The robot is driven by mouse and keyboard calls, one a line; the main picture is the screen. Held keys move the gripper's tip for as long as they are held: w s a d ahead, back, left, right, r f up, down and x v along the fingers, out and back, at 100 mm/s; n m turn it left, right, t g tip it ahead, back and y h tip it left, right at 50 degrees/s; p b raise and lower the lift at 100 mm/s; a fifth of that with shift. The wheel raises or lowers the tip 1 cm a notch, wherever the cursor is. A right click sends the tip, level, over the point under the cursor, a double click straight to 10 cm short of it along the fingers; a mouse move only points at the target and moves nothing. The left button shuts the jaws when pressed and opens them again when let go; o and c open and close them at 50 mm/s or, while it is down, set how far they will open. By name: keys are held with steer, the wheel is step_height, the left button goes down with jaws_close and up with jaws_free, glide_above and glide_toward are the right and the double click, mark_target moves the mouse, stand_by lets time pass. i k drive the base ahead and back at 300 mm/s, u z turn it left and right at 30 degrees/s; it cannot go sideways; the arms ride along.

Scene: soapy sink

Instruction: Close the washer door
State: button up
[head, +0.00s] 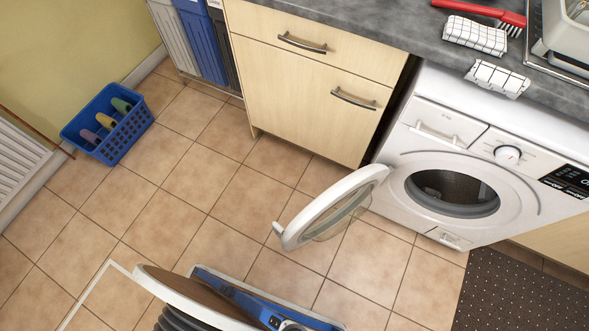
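The white washer (407,149) stands under the grey counter at the right in the head view. Its round door (285,236) is open and swung out to the left, standing well away from the dark drum opening (452,190). The door's white rim and clear glass bowl show, with a small catch on its near edge. My gripper is not in view. Blue and dark parts of my own body show at the bottom, apart from the door.
Wooden cabinets (300,95) stand left of the washer. A blue basket (112,152) sits on the tiles at the far left, near a white radiator (18,165). A dark dotted mat (515,295) lies at the lower right. The tiled floor (190,190) between is clear.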

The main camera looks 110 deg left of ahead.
mark_target(369, 179)
steer(key=k, duration=1.1)
steer(key=u, duration=1.75)
steer(key=i, duration=0.5)
steer(key=z, duration=0.6)
steer(key=k, duration=0.95)
steer(key=u, duration=0.8)
steer(key=i, duration=0.3)
steer(key=z, duration=0.35)
